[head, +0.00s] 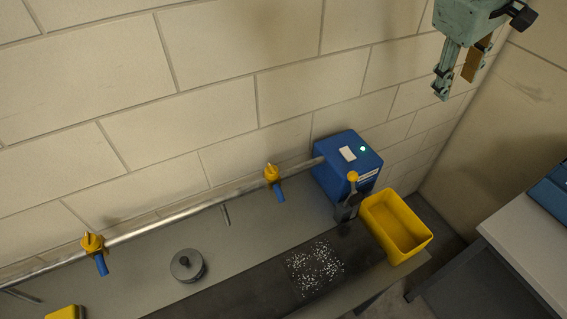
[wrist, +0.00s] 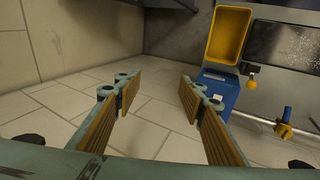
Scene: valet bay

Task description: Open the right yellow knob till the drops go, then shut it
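The right yellow knob (head: 271,172) sits on the metal pipe (head: 205,204) along the wall, with a blue spout below it. A yellow knob with a blue spout also shows at the right of the wrist view (wrist: 284,129). The left yellow knob (head: 92,243) is further along the pipe. White drops (head: 315,268) are scattered over the dark mat (head: 240,288). My gripper (head: 455,83) is high at the upper right, well apart from the knobs. Its fingers are spread with nothing between them in the wrist view (wrist: 159,88).
A blue box (head: 345,165) with a green light stands at the pipe's right end. In front are a yellow-balled lever (head: 352,177) and a yellow bin (head: 397,228). A grey round weight (head: 187,266) lies on the bench. A table (head: 525,235) stands at right.

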